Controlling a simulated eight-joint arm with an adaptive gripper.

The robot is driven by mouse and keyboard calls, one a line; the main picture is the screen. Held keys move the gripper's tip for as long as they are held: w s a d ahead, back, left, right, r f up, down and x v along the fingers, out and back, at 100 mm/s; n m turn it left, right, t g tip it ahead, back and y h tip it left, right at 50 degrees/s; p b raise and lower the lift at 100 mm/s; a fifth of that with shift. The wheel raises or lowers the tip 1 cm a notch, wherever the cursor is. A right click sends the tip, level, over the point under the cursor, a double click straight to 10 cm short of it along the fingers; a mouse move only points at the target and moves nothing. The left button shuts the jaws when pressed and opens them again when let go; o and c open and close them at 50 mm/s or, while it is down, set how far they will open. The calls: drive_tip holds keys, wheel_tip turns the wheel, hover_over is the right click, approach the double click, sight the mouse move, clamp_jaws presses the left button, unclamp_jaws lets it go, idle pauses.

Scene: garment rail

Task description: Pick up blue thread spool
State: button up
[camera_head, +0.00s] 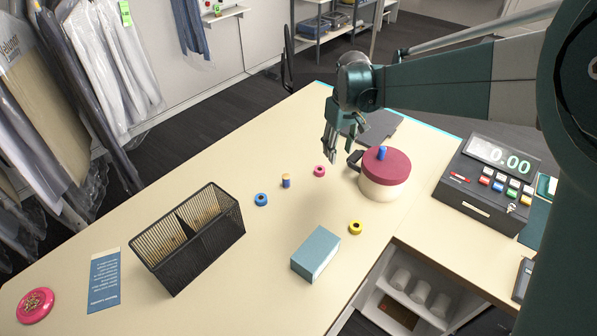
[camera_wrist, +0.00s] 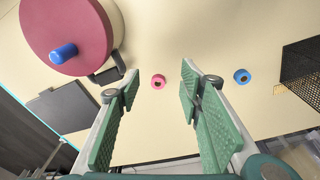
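A small upright spool (camera_head: 286,182) with dark blue thread and a tan top stands on the cream counter (camera_head: 240,150) in the head view. I cannot make it out in the wrist view; my right-hand finger may hide it. My gripper (camera_head: 331,148) hangs above the counter, up and to the right of the spool, near the pot. In the wrist view my gripper (camera_wrist: 159,85) is open, its green fingers apart with nothing held between them.
A blue ring (camera_head: 261,199), pink ring (camera_head: 319,171) and yellow ring (camera_head: 355,227) lie around the spool. A red-lidded pot (camera_head: 383,188) stands beside my gripper. A black mesh basket (camera_head: 190,240), blue box (camera_head: 316,254) and cash register (camera_head: 486,185) also stand here.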

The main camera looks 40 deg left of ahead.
sight(286, 176)
drive_tip(key=s+a+f+n, duration=0.1)
drive_tip(key=s+a+f, duration=0.1)
drive_tip(key=a+f, duration=0.2)
drive_tip(key=s+a+f+n, duration=0.1)
drive_tip(key=s+a+f, duration=0.2)
drive_tip(key=a, duration=0.4)
drive_tip(key=s+a+f+n+g+h, duration=0.1)
drive_tip(key=s+a+f, duration=0.1)
drive_tip(key=a+f, duration=0.3)
drive_tip(key=shift+s+a+f, duration=0.2)
drive_tip(key=shift+a+f, duration=0.2)
drive_tip(key=shift+a, duration=0.25)
drive_tip(key=shift+f, duration=1.3)
drive_tip(key=shift+f, duration=2.6)
drive_tip(key=c, duration=0.9)
